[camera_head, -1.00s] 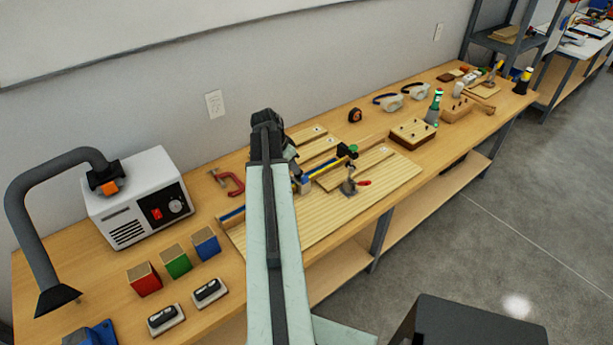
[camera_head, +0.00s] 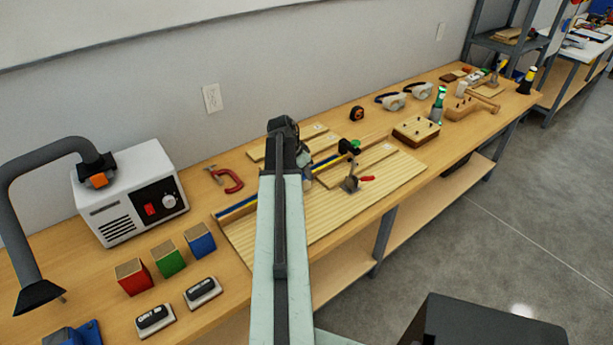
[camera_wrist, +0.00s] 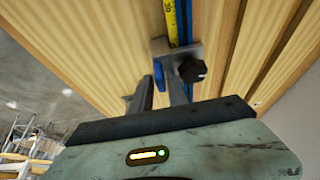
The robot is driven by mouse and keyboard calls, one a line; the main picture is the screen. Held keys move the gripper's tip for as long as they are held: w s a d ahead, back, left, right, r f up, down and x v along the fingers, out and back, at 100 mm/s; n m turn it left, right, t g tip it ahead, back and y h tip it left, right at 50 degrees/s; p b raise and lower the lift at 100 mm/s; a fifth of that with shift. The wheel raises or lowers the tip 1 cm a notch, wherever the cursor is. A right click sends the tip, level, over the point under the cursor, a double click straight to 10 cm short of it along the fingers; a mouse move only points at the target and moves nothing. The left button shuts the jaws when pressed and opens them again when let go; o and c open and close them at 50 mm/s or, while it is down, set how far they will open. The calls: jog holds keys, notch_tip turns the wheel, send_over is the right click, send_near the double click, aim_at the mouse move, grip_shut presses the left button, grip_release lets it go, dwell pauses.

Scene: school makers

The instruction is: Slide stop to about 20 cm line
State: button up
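In the wrist view, the stop (camera_wrist: 185,54) is a grey block on the blue track, with a black knob (camera_wrist: 192,70) on its right and a blue part at its left. A yellow ruler strip (camera_wrist: 171,18) runs along the track beyond it. My gripper (camera_wrist: 161,82) reaches the stop from below. Its two dark fingers stand apart, with the blue part between their tips in the picture. I cannot tell whether they press on it. In the head view, my arm hides the stop and most of the gripper; the blue and yellow track (camera_head: 238,207) shows on both sides.
A ribbed wooden board (camera_head: 245,240) lies under the track. A black clamp (camera_head: 349,147) and a red-handled toggle clamp (camera_head: 352,182) stand to the right of my arm.

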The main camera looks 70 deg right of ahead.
grip_shut()
jog(key=shift+s, duration=0.1)
dwell(1.2)
